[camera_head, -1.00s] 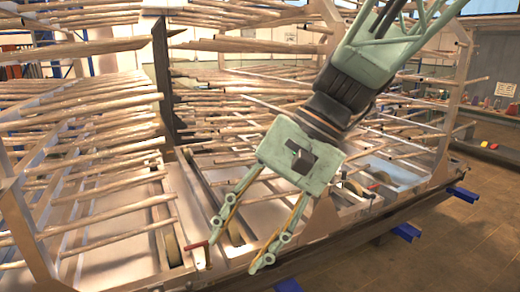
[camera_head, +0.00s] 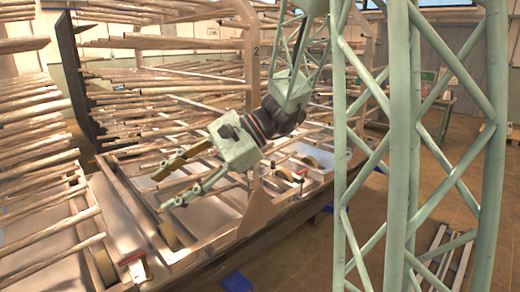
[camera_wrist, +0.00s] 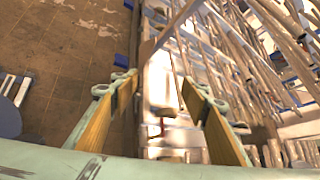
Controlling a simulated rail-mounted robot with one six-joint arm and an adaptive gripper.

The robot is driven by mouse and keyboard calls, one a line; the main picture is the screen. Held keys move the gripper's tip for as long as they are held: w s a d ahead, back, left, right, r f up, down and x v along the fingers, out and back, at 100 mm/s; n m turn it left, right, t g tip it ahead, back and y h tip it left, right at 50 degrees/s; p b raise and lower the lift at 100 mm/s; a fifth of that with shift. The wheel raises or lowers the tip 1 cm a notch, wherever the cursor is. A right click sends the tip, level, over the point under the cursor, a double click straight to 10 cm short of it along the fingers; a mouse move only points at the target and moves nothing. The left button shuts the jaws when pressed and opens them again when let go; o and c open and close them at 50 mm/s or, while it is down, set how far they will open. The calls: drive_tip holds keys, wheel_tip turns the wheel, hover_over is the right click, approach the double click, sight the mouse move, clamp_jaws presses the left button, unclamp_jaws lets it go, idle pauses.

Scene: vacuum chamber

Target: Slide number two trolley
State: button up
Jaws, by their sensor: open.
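The number two trolley (camera_head: 252,85) is a pale metal frame with many long rods in tiers, and a dark "2" shows on its upright post. Its low base frame (camera_head: 200,257) has wheels and a red-tipped part (camera_head: 302,172). My gripper (camera_head: 162,190) is open and empty, reaching left over the front of the base frame. In the wrist view, its two orange-padded fingers (camera_wrist: 160,85) are apart, with a pale bar and a small red part (camera_wrist: 157,131) visible between them. I cannot tell whether they touch the frame.
Another rod-filled frame (camera_head: 40,165) stands at left, with a red-tipped part (camera_head: 132,260) at its lower corner. A dark upright panel (camera_head: 80,80) stands between the rods. Blue supports (camera_head: 236,282) jut out below. Brown floor (camera_head: 305,265) is open in front.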

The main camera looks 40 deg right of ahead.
drive_tip(key=w+d+f+m+t+h, duration=0.1)
drive_tip(key=w+d+m+t, duration=0.2)
drive_tip(key=w+d, duration=0.35)
drive_tip(key=w+d+f+m+t+p, duration=0.1)
drive_tip(key=w+d+m+t, duration=0.2)
drive_tip(key=d, duration=0.7)
drive_tip(key=w+d+f+m+t+h, duration=0.15)
drive_tip(key=w+d+m, duration=0.3)
drive_tip(key=d, duration=0.45)
drive_tip(key=d+f+m+t+h, duration=0.2)
drive_tip(key=d+f+m+h, duration=0.1)
drive_tip(key=d, duration=1)
drive_tip(key=d+f+m+t+h+p, duration=0.1)
drive_tip(key=d+f+m+t+h, duration=0.2)
drive_tip(key=d, duration=1.1)
wheel_tip(320, 180, down, 4)
drive_tip(key=m+h, duration=0.1)
drive_tip(key=m, duration=0.1)
drive_tip(key=shift+d+r+m, duration=0.25)
drive_tip(key=shift+m, duration=0.1)
drive_tip(key=w+b, duration=0.1)
drive_tip(key=w, duration=1.2)
drive_tip(key=shift+w+a+b, duration=0.35)
drive_tip(key=shift+a, duration=0.1)
